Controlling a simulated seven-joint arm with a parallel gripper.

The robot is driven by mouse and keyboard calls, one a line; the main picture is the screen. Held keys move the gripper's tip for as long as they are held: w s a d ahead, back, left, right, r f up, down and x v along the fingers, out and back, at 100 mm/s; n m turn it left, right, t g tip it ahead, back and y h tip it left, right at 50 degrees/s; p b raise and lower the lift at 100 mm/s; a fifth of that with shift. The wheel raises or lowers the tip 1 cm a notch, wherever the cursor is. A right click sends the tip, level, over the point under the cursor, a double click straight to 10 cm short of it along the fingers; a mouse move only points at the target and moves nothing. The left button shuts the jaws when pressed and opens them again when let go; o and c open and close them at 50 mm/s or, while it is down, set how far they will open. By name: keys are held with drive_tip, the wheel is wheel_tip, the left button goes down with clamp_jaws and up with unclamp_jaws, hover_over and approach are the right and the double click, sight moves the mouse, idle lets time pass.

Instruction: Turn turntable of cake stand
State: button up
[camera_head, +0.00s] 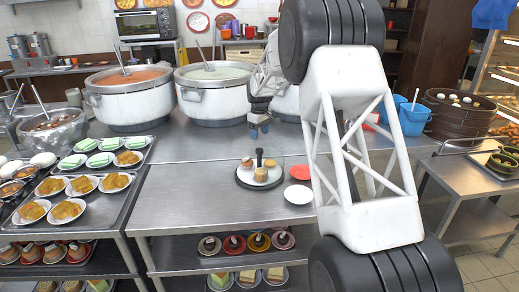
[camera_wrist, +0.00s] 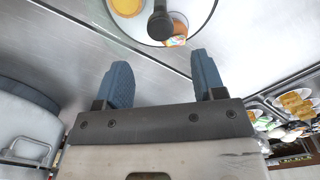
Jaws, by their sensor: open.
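The cake stand (camera_head: 244,183) stands on the steel table, a round white turntable with a dark rim and small cakes on it. A black upright handle (camera_head: 259,157) rises from its middle, and a clear cover seems to sit over part of it. In the wrist view the turntable (camera_wrist: 200,8) is cut off by the top edge, with the black handle (camera_wrist: 160,22) near a small cake (camera_wrist: 177,38). My gripper (camera_head: 259,132) is beyond the stand in the head view. Its blue fingers (camera_wrist: 163,80) are apart with nothing between them, short of the stand and not touching it.
Large stockpots (camera_head: 215,98) stand behind and left of my gripper. A red plate (camera_head: 300,172) and a white plate (camera_head: 298,194) lie right of the stand. Trays of food plates (camera_head: 70,210) fill the left. Bare table (camera_head: 190,190) lies left of the stand.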

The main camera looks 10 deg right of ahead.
sight(259, 149)
drive_tip(key=shift+f, duration=0.1)
drive_tip(key=shift+f, duration=3.8)
clamp_jaws()
